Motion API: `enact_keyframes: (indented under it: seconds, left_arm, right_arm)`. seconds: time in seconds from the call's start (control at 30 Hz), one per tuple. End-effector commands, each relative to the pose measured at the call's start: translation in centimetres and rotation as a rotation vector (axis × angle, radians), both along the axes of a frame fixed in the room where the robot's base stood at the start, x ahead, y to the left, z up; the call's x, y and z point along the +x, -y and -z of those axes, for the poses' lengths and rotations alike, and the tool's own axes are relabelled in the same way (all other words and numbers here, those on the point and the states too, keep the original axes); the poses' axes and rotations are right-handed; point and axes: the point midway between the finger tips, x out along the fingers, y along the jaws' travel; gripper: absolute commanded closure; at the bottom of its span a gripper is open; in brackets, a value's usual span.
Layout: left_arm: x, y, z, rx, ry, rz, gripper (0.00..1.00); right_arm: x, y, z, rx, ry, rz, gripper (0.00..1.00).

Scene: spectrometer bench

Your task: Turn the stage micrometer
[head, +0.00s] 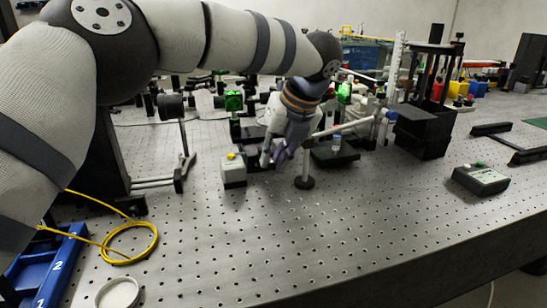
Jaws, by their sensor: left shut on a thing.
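My left arm reaches in from the upper left over the bench. Its gripper (273,158) points down and is shut at the near side of a low dark stage (247,135) among the optics. The fingers are closed on the stage micrometer, which they hide almost fully, so its knob and scale cannot be read. A small white box with a yellow top (233,171) stands just left of the fingertips. A post on a round black base (304,182) stands close on the right. My right gripper is not in view.
Green-lit optics (233,101) crowd the back. A black box (422,131) and a handheld meter (481,179) are at the right. A yellow cable (131,240), blue bin (47,262) and white round dish (118,293) are at the left. The front perforated benchtop (300,240) is clear.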

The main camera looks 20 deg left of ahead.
Motion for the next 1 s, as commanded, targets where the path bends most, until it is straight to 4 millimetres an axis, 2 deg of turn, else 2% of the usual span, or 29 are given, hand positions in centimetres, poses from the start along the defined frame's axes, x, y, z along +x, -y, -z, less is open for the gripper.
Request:
enact_keyframes:
  seconds: [0.57, 0.6, 0.7, 1.0]
  left_arm:
    - [0.05, 0.07, 0.04, 0.034, -0.022, 0.001, 1.00]
    - [0.06, 0.06, 0.05, 0.034, -0.022, 0.001, 0.82]
    - [0.06, 0.05, 0.04, 0.034, -0.022, 0.001, 0.65]
    - [0.09, 0.14, 0.04, 0.031, -0.021, 0.002, 0.65]
  right_arm:
    - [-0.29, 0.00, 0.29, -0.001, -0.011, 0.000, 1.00]
    - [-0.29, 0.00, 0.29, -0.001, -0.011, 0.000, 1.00]
    - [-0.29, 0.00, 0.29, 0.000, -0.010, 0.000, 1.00]
    - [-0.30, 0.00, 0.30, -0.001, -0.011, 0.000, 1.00]
